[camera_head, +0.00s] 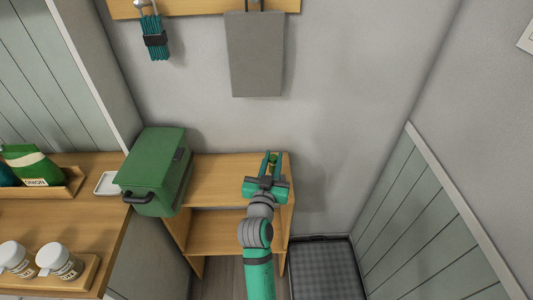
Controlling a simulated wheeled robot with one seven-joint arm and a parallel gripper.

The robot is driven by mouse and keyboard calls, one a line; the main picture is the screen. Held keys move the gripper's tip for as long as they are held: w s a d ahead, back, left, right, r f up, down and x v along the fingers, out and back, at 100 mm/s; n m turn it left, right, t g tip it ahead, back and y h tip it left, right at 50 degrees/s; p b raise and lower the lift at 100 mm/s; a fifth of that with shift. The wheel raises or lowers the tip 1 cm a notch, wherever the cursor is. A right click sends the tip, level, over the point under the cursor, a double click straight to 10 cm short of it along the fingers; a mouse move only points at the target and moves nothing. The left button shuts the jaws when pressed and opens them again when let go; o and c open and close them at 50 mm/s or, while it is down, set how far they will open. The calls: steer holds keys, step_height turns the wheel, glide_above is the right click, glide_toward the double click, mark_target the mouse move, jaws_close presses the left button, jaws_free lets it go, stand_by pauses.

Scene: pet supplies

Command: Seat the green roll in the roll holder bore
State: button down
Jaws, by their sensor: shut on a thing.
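My gripper (273,158) reaches over the right end of the wooden shelf unit's top, with its fingers pointing toward the back wall. It is shut on a small green thing between the fingertips, which appears to be the green roll (272,161). The roll is mostly hidden by the fingers, and its tilt and height above the shelf cannot be told. I cannot make out the roll holder or its bore; my gripper and arm cover that part of the shelf.
The shelf unit (220,165) has clear top space left of my gripper. A green box (152,172) with a dark handle stands at its left. A wooden counter (100,215) holds jars and bags. A grey mat (325,270) lies right. A grey panel (255,55) hangs above.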

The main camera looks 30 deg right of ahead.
mark_target(273, 170)
steer(key=shift+w+d+r, duration=0.3)
steer(key=shift+d+r, duration=0.4)
steer(key=shift+r, duration=0.25)
steer(key=shift+f, duration=2.7)
steer(key=shift+a+f, duration=0.1)
steer(key=shift+f, duration=0.05)
steer(key=shift+s, duration=0.2)
steer(key=shift+w, duration=0.3)
steer(key=shift+s, duration=0.15)
